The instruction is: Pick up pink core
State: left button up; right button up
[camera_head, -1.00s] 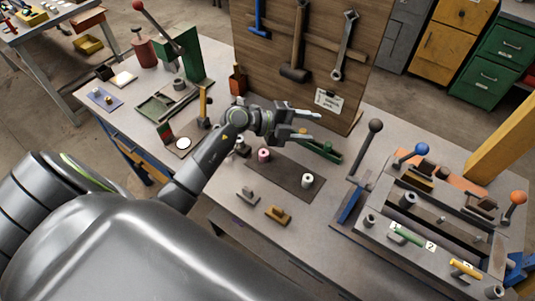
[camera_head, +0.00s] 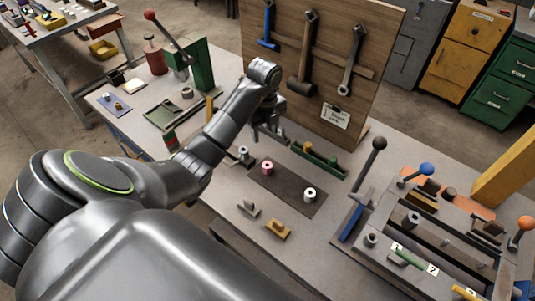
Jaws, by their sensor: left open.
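The pink core (camera_head: 267,168) stands upright on a dark mat (camera_head: 286,187) on the workbench. My left gripper (camera_head: 270,135) is open, points down and hangs just behind the pink core, apart from it. Its fingers are small and partly hidden by my own wrist. A white core (camera_head: 310,195) stands at the right end of the same mat. My right gripper is not in view.
A green tray (camera_head: 319,160) lies behind the mat, below an upright tool board (camera_head: 315,60) with hammers and a wrench. A grey block (camera_head: 248,209) and a yellow block (camera_head: 278,230) sit in front. A lever fixture (camera_head: 440,225) fills the right side.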

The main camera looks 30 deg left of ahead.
pick_arm(q)
jog(key=b, duration=1)
send_over(267, 166)
jog(key=f, duration=1.1)
jog(key=shift+a+f, duration=0.15)
jog(key=shift+a, duration=0.05)
jog(key=shift+s+d+f+b, duration=0.1)
jog(key=shift+f+b, duration=0.4)
jog(key=shift+b, duration=0.1)
jog(key=f, duration=0.1)
jog(key=f+b, duration=0.1)
jog(key=f, duration=0.1)
jog(key=shift+s+d+f, duration=0.15)
jog(key=shift+d+f, duration=0.15)
jog(key=shift+d, duration=0.05)
jog(key=shift+f, duration=0.3)
jog(key=c, duration=1)
jog(key=shift+o, duration=0.2)
